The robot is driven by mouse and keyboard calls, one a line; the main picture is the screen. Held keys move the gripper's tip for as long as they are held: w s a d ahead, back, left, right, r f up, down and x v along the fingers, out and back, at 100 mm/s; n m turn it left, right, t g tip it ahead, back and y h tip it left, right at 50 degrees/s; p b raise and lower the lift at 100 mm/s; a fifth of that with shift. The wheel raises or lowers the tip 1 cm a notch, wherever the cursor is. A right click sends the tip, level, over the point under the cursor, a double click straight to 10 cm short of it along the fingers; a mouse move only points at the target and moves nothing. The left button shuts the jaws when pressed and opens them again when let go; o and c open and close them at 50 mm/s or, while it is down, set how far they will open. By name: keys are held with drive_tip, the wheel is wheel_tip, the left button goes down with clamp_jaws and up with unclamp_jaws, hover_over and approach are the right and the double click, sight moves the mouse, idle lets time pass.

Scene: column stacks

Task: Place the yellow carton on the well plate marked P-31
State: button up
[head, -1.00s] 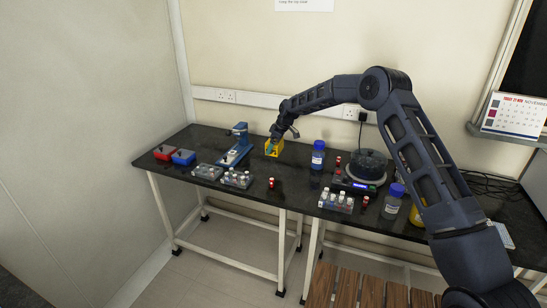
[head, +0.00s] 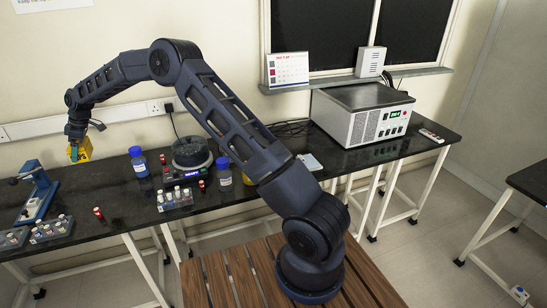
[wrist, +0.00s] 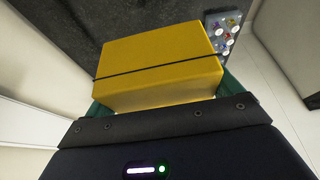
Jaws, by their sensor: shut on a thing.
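The yellow carton (head: 84,149) is in my gripper (head: 75,152) at the left of the head view, over the far edge of the black bench near the wall. In the wrist view the carton (wrist: 155,68) fills the middle, with a thin dark band around it. Green finger pads of my gripper (wrist: 165,100) show at its left and right sides, shut on it. I cannot tell from the head view how far the carton is above the bench top. I see no well plate or P-31 mark that I can make out.
On the black bench (head: 108,195) stand a blue-capped bottle (head: 139,165), a dark round device (head: 190,153), vial racks (head: 175,201) and a blue stand (head: 40,185). A grey box instrument (head: 362,118) sits on the right.

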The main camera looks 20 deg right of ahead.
drive_tip(key=w+d+r, duration=0.1)
drive_tip(key=w+d, duration=0.3)
drive_tip(key=d, duration=0.9)
drive_tip(key=w+d, duration=0.5)
drive_tip(key=d, duration=0.9)
drive_tip(key=w+d+r, duration=0.1)
drive_tip(key=w+d, duration=0.3)
drive_tip(key=d, duration=0.9)
drive_tip(key=s+d, duration=0.2)
drive_tip(key=d, duration=1.1)
drive_tip(key=s+d, duration=0.2)
drive_tip(key=d, duration=1.1)
hover_over(305, 161)
drive_tip(key=d, duration=0.2)
wheel_tip(305, 161, down, 19)
drive_tip(key=shift+w+f, duration=0.15)
drive_tip(key=shift+f, duration=0.05)
drive_tip(key=shift+f, duration=0.15)
